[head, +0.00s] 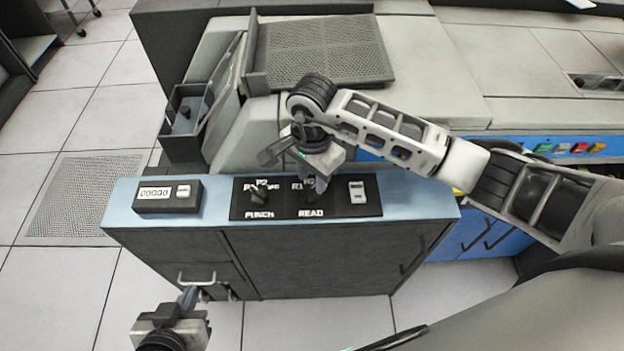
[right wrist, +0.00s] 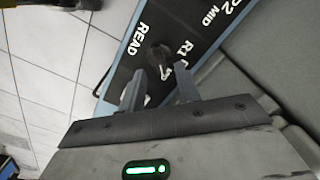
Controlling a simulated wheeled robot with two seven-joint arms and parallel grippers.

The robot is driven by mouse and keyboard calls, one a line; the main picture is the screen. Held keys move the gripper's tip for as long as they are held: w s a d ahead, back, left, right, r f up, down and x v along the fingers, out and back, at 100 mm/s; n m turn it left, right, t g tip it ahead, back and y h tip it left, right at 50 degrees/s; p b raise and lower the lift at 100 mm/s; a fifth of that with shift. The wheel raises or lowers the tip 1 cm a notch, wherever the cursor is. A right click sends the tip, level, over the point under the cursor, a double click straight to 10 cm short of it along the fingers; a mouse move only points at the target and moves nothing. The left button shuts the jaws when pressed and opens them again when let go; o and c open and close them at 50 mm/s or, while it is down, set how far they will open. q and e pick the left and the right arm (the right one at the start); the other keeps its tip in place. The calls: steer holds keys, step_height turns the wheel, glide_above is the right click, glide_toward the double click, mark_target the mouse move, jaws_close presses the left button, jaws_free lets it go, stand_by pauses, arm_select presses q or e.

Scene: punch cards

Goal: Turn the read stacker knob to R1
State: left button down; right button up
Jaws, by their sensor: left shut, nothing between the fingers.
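The read stacker knob (right wrist: 159,56) is a small dark knob on a black panel, beside the white READ and R1 lettering in the right wrist view. My right gripper (right wrist: 160,90) is open, its two fingers apart with the knob just beyond and between their tips. I cannot tell whether they touch it, nor where its pointer stands. In the head view my right gripper (head: 310,180) covers most of this knob above the READ label (head: 311,213). My left gripper (head: 188,297) is shut and empty, low at the left, in front of the cabinet.
The punch knob (head: 259,194) stands left of READ on the same panel. A counter box (head: 167,196) sits at the left of the blue ledge (head: 220,196). A light switch plate (head: 357,192) is right of READ. Cabinet handles (head: 205,282) are near my left gripper.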

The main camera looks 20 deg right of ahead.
mark_target(310, 193)
step_height(310, 193, down, 2)
steer(key=shift+f, duration=0.4)
jaws_close()
